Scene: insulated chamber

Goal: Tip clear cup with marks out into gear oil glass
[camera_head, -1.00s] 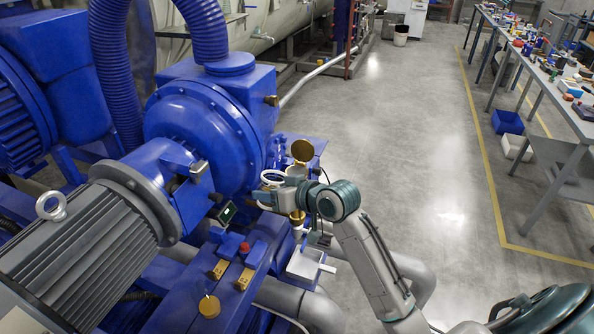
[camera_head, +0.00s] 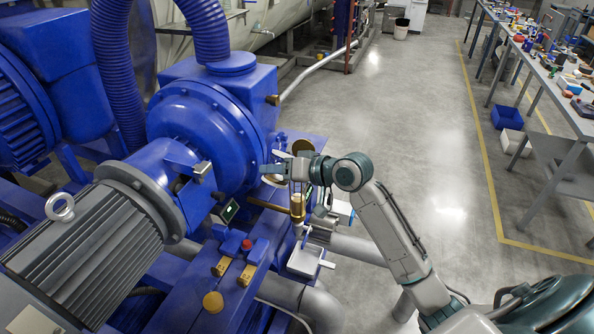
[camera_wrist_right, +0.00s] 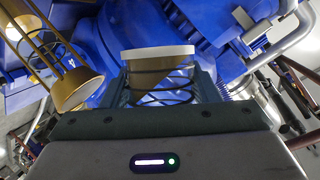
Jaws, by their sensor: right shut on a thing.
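My right gripper (camera_head: 284,168) is shut on the clear cup with marks. In the right wrist view the clear cup (camera_wrist_right: 160,80) sits between the fingers (camera_wrist_right: 160,92), with a white rim and dark curved lines across its wall. A brass cylindrical fitting (camera_head: 297,207), seemingly the gear oil glass, stands just below the gripper; a brass-ended fitting with thin rods also shows beside the cup in the wrist view (camera_wrist_right: 78,92). My left gripper is not in view.
Blue pump housing (camera_head: 205,130) stands left of the gripper, with a grey finned motor (camera_head: 85,245) nearer. A red button (camera_head: 246,245) and brass parts sit on the blue frame. Open floor (camera_head: 420,160) lies right, before a cluttered bench (camera_head: 565,110).

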